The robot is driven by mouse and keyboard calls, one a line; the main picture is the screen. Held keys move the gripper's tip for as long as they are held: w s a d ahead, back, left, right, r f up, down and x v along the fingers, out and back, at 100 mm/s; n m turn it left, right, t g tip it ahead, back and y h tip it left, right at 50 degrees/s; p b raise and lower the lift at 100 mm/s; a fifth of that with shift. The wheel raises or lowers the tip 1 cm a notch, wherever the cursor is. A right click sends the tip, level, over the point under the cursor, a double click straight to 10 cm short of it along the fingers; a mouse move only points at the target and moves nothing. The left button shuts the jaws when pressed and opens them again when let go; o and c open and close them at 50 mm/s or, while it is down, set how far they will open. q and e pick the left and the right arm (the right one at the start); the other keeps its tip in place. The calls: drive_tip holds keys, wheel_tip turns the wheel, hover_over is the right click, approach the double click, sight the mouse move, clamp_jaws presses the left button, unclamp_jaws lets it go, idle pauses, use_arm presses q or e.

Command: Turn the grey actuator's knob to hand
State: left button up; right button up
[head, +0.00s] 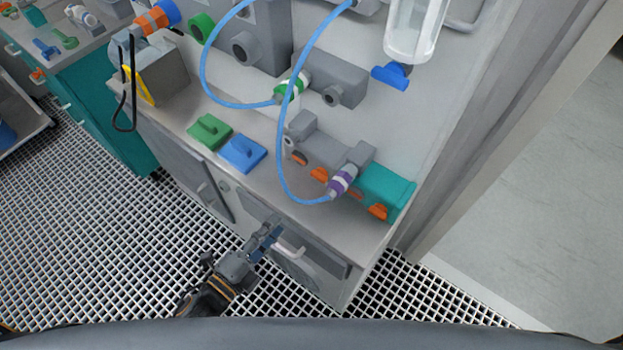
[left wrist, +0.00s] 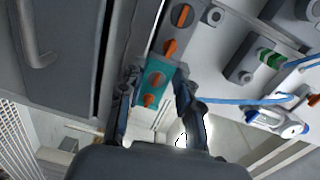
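A grey block (head: 325,149) with orange knobs on its front stands at the right of the bench; it looks like the grey actuator. One orange knob (head: 319,174) shows on its front face. In the left wrist view the grey block (left wrist: 166,28) is at the top, with an orange knob (left wrist: 182,16) and another orange piece (left wrist: 170,47). A teal block (head: 388,188) with orange parts adjoins it; it shows between my fingers in the left wrist view (left wrist: 163,71). My left gripper (head: 267,238) is open and empty, in front of the bench edge, apart from the blocks. My right gripper is out of view.
A blue hose (head: 281,130) loops down to a purple-and-white fitting (head: 342,181) beside the grey block. Green (head: 209,131) and blue (head: 242,152) pieces lie left on the bench. A cabinet handle (head: 290,249) is close to my left gripper.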

use_arm(q)
drive_tip(key=r, duration=0.2)
drive_tip(key=m+p, duration=0.1)
drive_tip(key=p, duration=0.2)
approach(317, 179)
drive_tip(key=shift+h, duration=0.4)
drive_tip(key=x, duration=0.7)
drive_tip(key=shift+w+a+f, duration=0.15)
drive_tip(key=shift+w+f, duration=0.05)
drive_tip(key=shift+w+d, duration=0.45)
drive_tip(key=shift+w, duration=0.1)
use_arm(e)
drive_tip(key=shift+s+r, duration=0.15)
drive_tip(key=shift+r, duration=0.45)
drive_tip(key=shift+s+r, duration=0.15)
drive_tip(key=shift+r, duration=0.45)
use_arm(q)
drive_tip(key=shift+c, duration=0.4)
clamp_jaws()
